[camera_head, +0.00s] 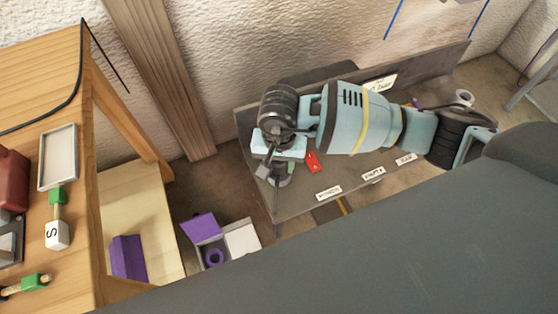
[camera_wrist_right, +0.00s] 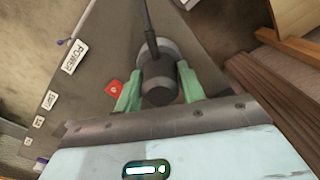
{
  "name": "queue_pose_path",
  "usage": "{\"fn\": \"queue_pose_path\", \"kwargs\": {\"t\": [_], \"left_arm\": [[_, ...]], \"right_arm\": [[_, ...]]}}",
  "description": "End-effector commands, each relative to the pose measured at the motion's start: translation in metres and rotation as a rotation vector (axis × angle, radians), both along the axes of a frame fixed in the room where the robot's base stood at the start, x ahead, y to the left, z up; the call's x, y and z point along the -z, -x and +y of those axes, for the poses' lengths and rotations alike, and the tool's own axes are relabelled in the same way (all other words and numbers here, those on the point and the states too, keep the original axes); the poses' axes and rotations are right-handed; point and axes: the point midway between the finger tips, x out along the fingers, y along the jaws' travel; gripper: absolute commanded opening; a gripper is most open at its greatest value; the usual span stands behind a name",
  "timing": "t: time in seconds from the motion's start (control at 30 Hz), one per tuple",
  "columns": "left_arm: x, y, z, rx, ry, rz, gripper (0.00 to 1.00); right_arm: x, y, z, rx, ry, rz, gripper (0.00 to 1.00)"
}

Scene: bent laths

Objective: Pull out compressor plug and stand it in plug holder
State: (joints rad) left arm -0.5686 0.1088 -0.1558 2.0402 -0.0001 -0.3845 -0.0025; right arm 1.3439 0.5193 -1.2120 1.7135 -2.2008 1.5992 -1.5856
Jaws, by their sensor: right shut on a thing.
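My right gripper (camera_head: 277,168) reaches down over the left end of a grey bench (camera_head: 300,208) in the head view. In the right wrist view its two green fingers (camera_wrist_right: 160,90) are shut on a dark round plug (camera_wrist_right: 160,78), one finger on each side. A black cable (camera_wrist_right: 148,20) runs from the plug toward the top of that view. A grey round part shows just behind the plug; I cannot tell whether the plug is seated in it. The plug is mostly hidden in the head view. I cannot make out the plug holder. My left gripper is not in view.
A red piece (camera_head: 313,161) lies beside the gripper. White labels (camera_head: 329,192) line the bench's front edge. A wooden table (camera_head: 115,95) stands left, with a white tray (camera_head: 58,157). An open purple-lidded box (camera_head: 203,228) is on the floor. A textured wall is behind.

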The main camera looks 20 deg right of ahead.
Motion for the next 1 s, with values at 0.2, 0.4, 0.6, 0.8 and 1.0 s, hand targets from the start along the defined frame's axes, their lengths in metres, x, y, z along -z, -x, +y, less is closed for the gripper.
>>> {"fn": "queue_pose_path", "kwargs": {"t": [0.2,0.4,0.6,0.8,1.0], "left_arm": [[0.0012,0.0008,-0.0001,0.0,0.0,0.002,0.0],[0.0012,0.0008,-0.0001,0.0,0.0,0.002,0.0],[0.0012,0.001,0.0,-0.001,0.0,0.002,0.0],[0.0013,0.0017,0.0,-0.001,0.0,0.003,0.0],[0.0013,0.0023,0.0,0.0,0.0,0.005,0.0]], "right_arm": [[0.0014,-0.0003,-0.0001,0.0,0.0,-0.001,0.03],[0.0014,-0.0003,-0.0001,0.0,0.0,0.0,0.51],[0.0014,-0.0001,-0.0002,0.0,0.0,0.0,0.65],[0.0016,0.0001,-0.0002,0.0,0.0,0.0,0.78],[0.0016,0.0,-0.0001,0.0,0.0,0.0,0.87]]}}
